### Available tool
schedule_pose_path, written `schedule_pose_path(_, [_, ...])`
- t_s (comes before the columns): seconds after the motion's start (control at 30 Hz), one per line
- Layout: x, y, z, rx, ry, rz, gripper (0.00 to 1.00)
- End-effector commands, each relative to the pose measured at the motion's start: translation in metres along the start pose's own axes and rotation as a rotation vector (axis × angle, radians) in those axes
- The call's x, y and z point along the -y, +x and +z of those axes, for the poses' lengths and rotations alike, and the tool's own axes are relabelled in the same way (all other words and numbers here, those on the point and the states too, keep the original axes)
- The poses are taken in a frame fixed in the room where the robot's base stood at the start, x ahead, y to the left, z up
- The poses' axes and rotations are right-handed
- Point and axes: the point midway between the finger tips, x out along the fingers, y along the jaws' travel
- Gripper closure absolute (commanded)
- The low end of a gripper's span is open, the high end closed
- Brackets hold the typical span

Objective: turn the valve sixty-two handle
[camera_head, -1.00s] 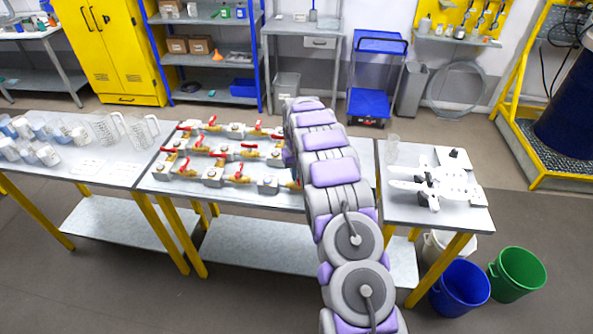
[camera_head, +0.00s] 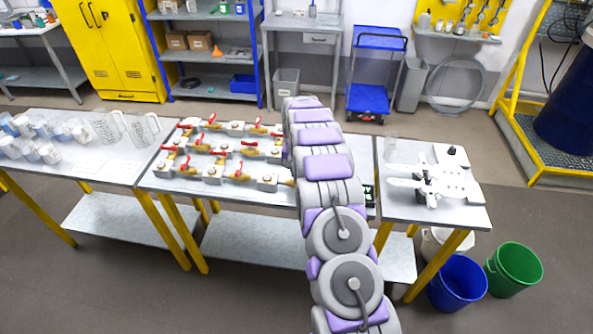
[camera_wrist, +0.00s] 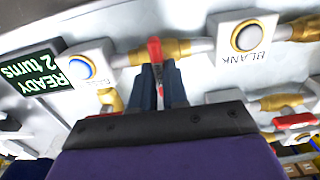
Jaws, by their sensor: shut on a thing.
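In the wrist view, my gripper (camera_wrist: 160,92) is shut on a red valve handle (camera_wrist: 154,51), which sits on a brass valve body (camera_wrist: 177,50). The two dark fingers stand on either side of the handle's lower part. I cannot read a number for this valve. A white block with a blue-ringed disc (camera_wrist: 82,68) is to its left, and a white block marked BLANK (camera_wrist: 247,38) is to its right. In the head view my arm hides the gripper and this handle.
A green display (camera_wrist: 35,72) reads "READY 2 turns" at the left of the wrist view. Another red handle (camera_wrist: 297,121) is at the lower right. In the head view, several red-handled valves (camera_head: 210,150) stand left of my arm, and a side table (camera_head: 410,208) stands right.

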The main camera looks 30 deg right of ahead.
Motion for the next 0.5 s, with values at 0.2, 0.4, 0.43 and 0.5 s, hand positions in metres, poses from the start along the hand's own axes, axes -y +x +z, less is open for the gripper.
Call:
schedule_pose_path(0.2, [-0.0012,0.0034,0.0024,0.01,0.003,0.003,1.0])
schedule_pose_path(0.4, [-0.0011,0.0033,0.0022,0.009,0.003,0.002,0.77])
schedule_pose_path(0.43, [-0.001,0.0029,0.0021,0.009,0.003,0.002,0.74])
schedule_pose_path(0.5, [-0.0009,0.0022,0.0017,0.007,0.002,0.001,0.67])
